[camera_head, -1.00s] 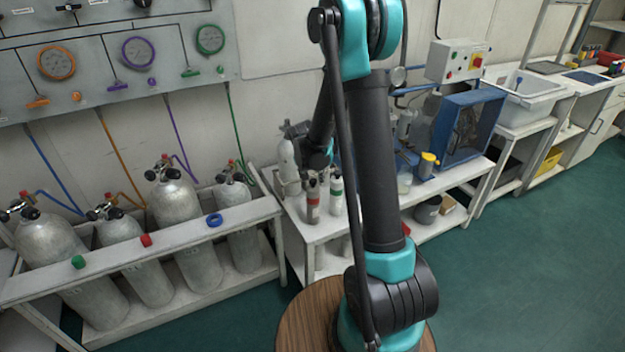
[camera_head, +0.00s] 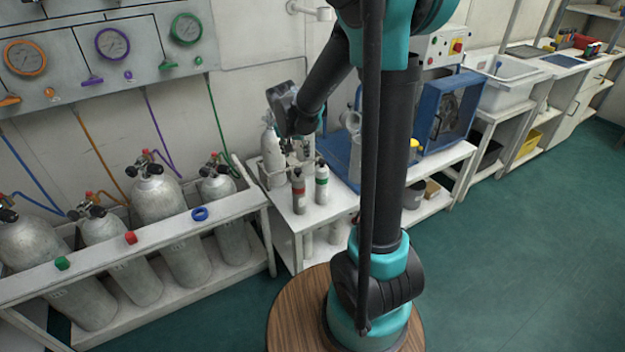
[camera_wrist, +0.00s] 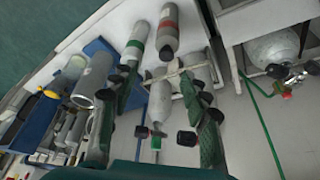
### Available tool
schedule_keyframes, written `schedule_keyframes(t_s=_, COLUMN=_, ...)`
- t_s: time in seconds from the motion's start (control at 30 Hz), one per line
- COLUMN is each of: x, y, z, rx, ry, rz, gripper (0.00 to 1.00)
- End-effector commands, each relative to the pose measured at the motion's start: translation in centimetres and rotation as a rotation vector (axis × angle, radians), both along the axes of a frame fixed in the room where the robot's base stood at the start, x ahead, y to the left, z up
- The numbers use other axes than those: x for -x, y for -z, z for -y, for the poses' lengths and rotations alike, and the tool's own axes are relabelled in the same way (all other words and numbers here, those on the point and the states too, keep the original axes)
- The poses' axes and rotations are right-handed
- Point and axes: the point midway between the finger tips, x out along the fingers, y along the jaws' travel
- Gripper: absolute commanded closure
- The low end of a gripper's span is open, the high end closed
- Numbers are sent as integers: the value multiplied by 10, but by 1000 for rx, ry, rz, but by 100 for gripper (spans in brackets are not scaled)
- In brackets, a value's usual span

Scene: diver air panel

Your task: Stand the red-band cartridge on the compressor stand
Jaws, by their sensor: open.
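The red-band cartridge (camera_head: 298,192) is a small grey bottle with a dark top, upright near the front left of the white bench. It also shows in the wrist view (camera_wrist: 168,32). A green-band cartridge (camera_head: 322,184) stands just to its right, also in the wrist view (camera_wrist: 136,46). My gripper (camera_wrist: 165,82) is open, its two fingers spread; nothing is held. In the head view it hangs above and behind the two cartridges, apart from them. The blue compressor housing (camera_head: 438,118) is on the bench at right; I cannot tell which surface is the compressor stand.
A taller silver cylinder (camera_head: 271,158) stands at the bench's left end, close to my gripper. A rack (camera_head: 170,232) of large cylinders is at left, with green, red and blue pieces on its rail. A white sink (camera_head: 505,88) is farther right. The green floor in front is open.

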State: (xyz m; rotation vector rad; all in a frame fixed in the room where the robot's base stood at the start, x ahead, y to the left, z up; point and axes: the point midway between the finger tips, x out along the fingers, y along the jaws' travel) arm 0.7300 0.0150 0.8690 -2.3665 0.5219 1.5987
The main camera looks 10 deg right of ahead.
Motion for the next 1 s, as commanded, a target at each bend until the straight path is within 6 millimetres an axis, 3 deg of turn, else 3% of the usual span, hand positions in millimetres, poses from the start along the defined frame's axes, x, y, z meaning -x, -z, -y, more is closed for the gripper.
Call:
schedule_keyframes(t_s=0.2, x=89, y=0, z=34, rx=-8, ry=-142, rz=-22, gripper=54)
schedule_keyframes(t_s=0.4, x=172, y=15, z=51, rx=-13, ry=-291, rz=-25, gripper=54)
schedule_keyframes(t_s=0.5, x=204, y=25, z=54, rx=-13, ry=-351, rz=-21, gripper=54)
schedule_keyframes(t_s=0.7, x=237, y=39, z=56, rx=-9, ry=-421, rz=-13, gripper=54)
schedule_keyframes(t_s=1.0, x=240, y=40, z=55, rx=-9, ry=-431, rz=-12, gripper=54)
